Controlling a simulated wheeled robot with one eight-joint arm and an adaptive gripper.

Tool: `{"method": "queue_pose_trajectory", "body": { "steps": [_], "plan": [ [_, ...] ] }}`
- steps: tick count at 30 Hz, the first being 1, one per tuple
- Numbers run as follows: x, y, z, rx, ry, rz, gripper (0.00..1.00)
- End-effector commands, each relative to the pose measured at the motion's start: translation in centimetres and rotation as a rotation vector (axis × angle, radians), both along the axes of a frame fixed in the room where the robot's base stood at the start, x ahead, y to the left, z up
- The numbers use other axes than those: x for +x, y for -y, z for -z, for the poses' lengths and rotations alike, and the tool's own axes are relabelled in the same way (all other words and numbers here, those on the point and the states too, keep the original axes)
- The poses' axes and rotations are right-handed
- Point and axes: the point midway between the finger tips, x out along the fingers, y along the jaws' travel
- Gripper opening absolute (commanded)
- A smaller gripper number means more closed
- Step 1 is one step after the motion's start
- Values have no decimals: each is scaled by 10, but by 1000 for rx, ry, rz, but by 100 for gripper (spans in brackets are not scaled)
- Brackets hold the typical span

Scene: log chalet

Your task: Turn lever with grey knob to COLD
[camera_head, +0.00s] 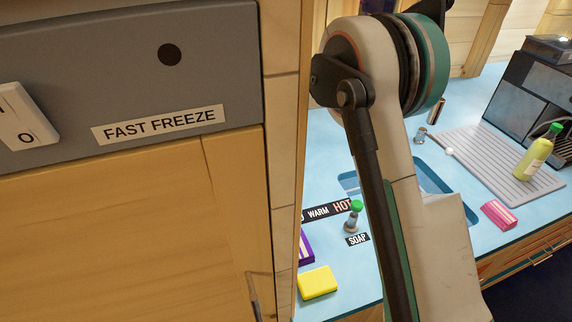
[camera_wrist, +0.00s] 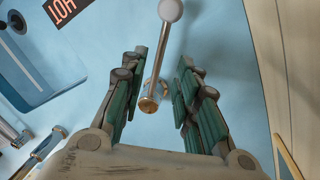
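In the wrist view a metal lever with a pale grey ball knob (camera_wrist: 170,10) rises from a round brass-coloured base (camera_wrist: 148,103) on the light blue counter. My gripper (camera_wrist: 163,62) is open, with its two green-padded fingers apart on either side of the lever. The rod and base show in the gap, and the knob shows beyond the fingertips. Contact with the lever cannot be told. A HOT label (camera_wrist: 62,9) is at the top left. In the head view the WARM HOT label (camera_head: 328,211) is partly cut off. COLD is not visible, and my arm hides the gripper.
A green-knobbed fitting (camera_head: 354,216) stands by a SOAP label (camera_head: 357,240). A yellow sponge (camera_head: 318,283) lies at the counter's front. A pink block (camera_head: 498,215), a bottle (camera_head: 534,158) and a coffee machine (camera_head: 540,90) are at the right. A cabinet (camera_head: 130,235) fills the left.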

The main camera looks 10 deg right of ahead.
Motion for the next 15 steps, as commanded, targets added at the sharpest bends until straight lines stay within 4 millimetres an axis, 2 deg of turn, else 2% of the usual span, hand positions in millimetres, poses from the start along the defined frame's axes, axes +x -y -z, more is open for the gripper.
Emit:
{"method": "queue_pose_trajectory", "body": {
  "steps": [6, 12, 15],
  "plan": [
    [4, -8, -45, 0, 0, -1, 29],
    [7, -12, -72, 0, -1, 1, 29],
    [7, -13, -78, 0, -1, 1, 29]
  ]
}}
